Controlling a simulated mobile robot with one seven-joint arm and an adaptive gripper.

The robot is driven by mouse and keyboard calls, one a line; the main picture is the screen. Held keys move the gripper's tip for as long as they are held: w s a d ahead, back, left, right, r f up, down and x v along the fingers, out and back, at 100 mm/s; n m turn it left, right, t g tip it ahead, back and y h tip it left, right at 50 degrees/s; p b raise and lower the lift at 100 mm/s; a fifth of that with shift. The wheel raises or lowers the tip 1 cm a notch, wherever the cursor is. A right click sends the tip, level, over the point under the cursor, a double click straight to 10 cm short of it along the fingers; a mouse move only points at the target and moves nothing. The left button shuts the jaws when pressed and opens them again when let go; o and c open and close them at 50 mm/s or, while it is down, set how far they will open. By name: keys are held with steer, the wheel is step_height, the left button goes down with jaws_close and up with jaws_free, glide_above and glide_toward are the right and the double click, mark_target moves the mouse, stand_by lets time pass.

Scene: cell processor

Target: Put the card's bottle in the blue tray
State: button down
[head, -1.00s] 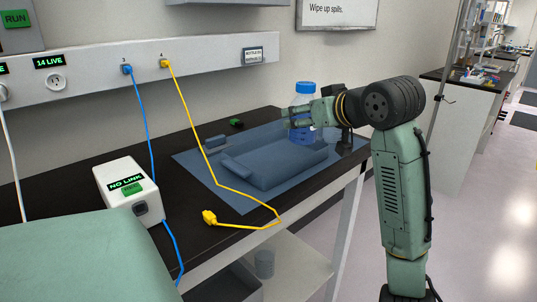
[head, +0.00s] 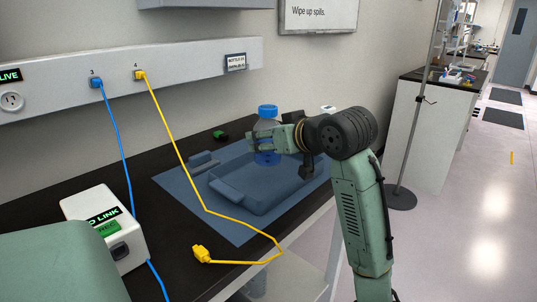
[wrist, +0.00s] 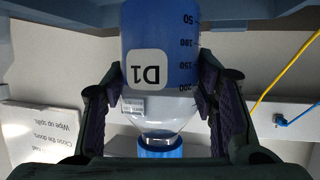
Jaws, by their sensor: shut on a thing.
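A clear bottle with a blue cap (head: 268,111) and blue liquid is held by my gripper (head: 264,143). In the wrist view the bottle (wrist: 160,60) appears upside down, with a white D1 label, between both fingers. The blue tray (head: 232,190) lies on a blue mat on the dark bench. The bottle is upright over the tray's back part; whether its base touches the tray I cannot tell. The card (head: 236,62) is on the wall rail, its small text unreadable.
A yellow cable (head: 180,155) crosses the mat's left side to a loose yellow plug (head: 201,254). A white box (head: 107,228) with a blue cable stands at front left. A small green object (head: 221,135) lies behind the mat.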

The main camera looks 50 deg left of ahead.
mark_target(269, 154)
steer(key=shift+f, duration=1.95)
steer(key=shift+f, duration=0.15)
steer(key=c, duration=0.6)
jaws_free()
steer(key=shift+c, duration=0.2)
